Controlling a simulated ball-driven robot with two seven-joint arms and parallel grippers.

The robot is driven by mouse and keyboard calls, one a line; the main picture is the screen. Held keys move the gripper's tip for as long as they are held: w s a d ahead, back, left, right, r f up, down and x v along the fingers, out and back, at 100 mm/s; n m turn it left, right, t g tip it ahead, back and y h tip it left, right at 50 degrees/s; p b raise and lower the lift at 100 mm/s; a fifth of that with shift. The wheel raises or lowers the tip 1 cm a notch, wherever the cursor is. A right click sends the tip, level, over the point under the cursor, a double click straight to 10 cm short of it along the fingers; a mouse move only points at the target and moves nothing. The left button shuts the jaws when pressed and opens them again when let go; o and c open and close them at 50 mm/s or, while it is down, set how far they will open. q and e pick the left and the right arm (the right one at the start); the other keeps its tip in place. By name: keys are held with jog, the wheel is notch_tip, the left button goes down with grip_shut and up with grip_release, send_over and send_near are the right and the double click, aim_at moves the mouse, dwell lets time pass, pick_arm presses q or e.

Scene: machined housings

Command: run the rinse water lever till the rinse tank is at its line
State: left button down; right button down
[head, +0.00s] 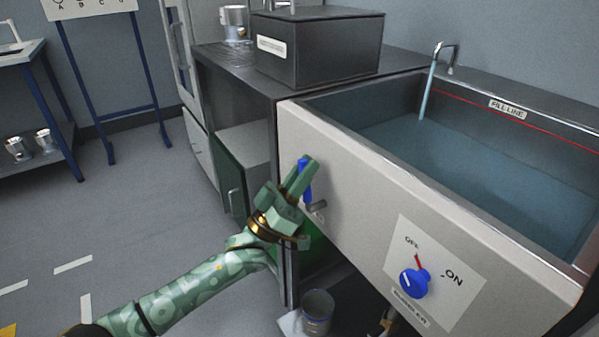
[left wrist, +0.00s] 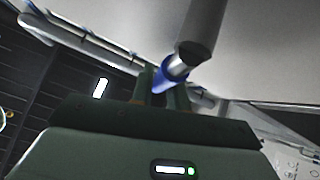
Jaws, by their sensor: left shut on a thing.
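The rinse tank (head: 290,108) is a large light-fronted sink at the right of the head view, with blue water (head: 450,150) in it. A red line marked "FILL LINE" (head: 508,109) runs along its inner back wall, and the water surface lies below it. A stream runs from the tap (head: 447,52) into the tank. My left gripper (head: 300,180) is shut on a blue-handled lever (head: 306,193) at the tank's front left. The blue handle also shows between the fingers in the left wrist view (left wrist: 164,80). My right gripper is not in view.
A blue knob (head: 414,283) on an OFF/ON plate sits on the tank front. A dark box (head: 330,47) stands on the counter to the left. A metal bucket (head: 317,308) is on the floor below. The floor at left is mostly clear.

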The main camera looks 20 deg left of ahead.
pick_arm(q)
jog(key=shift+s+d+f+m+g+h, duration=0.1)
jog(key=shift+s+d+m+g+h, duration=0.15)
jog(key=shift+m+g+h, duration=0.6)
jog(key=shift+s+d+m+g+h, duration=0.2)
jog(key=shift+m+g+h, duration=0.3)
jog(key=shift+m, duration=0.65)
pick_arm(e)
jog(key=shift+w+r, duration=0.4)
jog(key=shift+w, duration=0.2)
pick_arm(q)
jog(key=shift+d, duration=0.1)
jog(key=c, duration=1.4)
grip_release()
jog(key=shift+h, duration=0.25)
jog(key=shift+o, duration=0.2)
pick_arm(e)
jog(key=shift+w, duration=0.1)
